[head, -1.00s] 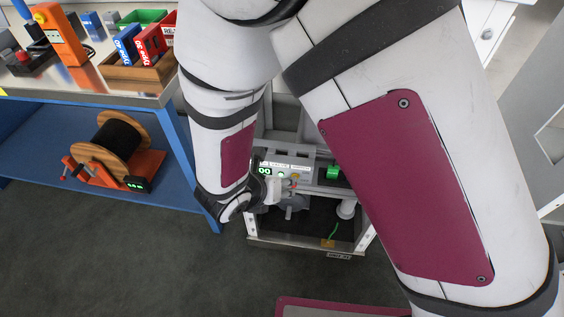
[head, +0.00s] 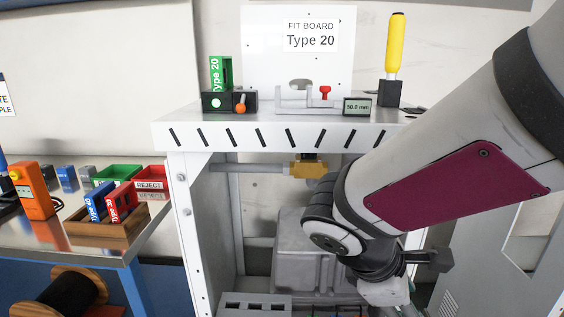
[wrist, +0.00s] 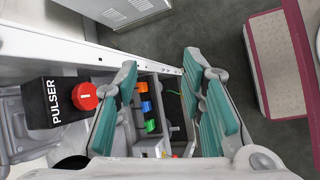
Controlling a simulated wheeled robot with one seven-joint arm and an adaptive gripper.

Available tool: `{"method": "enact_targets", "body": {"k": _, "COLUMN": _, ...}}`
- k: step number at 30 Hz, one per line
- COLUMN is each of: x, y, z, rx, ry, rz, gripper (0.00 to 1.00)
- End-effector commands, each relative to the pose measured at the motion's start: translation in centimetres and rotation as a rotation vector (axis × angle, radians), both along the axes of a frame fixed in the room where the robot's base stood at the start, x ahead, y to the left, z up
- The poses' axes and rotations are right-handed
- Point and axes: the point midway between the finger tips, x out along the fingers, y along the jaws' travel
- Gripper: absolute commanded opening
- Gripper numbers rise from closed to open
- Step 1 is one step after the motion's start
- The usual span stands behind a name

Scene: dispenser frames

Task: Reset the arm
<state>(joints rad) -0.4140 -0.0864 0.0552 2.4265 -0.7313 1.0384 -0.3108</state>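My gripper (wrist: 162,72) is open in the wrist view. Its two teal-padded fingers stand well apart, and I see nothing held between them. Beyond and below the fingers is the inside of the white dispenser frame, with orange, blue and green blocks (wrist: 146,106) in a row. In the head view my arm comes in from the right and bends down in front of the frame's open bay.
A black PULSER box (wrist: 53,103) with a red knob is close to the left finger. The frame's white top (head: 290,128) carries a gauge and a yellow-handled tool (head: 395,45). A bench (head: 95,235) with bins stands at left. Dark floor (wrist: 225,45) is open at upper right.

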Motion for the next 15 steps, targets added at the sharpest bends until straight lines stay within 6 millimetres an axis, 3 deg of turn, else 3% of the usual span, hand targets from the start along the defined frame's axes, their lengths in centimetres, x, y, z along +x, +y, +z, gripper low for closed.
{"method": "enact_targets", "body": {"k": 3, "x": -3.9, "y": -2.4, "z": 1.9, "rx": 0.123, "ry": -0.077, "rz": -0.271, "gripper": 0.37}}
{"method": "enact_targets", "body": {"k": 6, "x": -7.2, "y": -3.2, "z": 2.8, "rx": 0.23, "ry": -0.131, "rz": -0.484, "gripper": 0.37}}
{"method": "enact_targets", "body": {"k": 9, "x": -10.2, "y": -3.3, "z": 3.5, "rx": 0.337, "ry": -0.179, "rz": -0.676, "gripper": 0.37}}
{"method": "enact_targets", "body": {"k": 15, "x": -14.2, "y": -2.3, "z": 4.2, "rx": 0.511, "ry": -0.239, "rz": -0.946, "gripper": 0.37}}
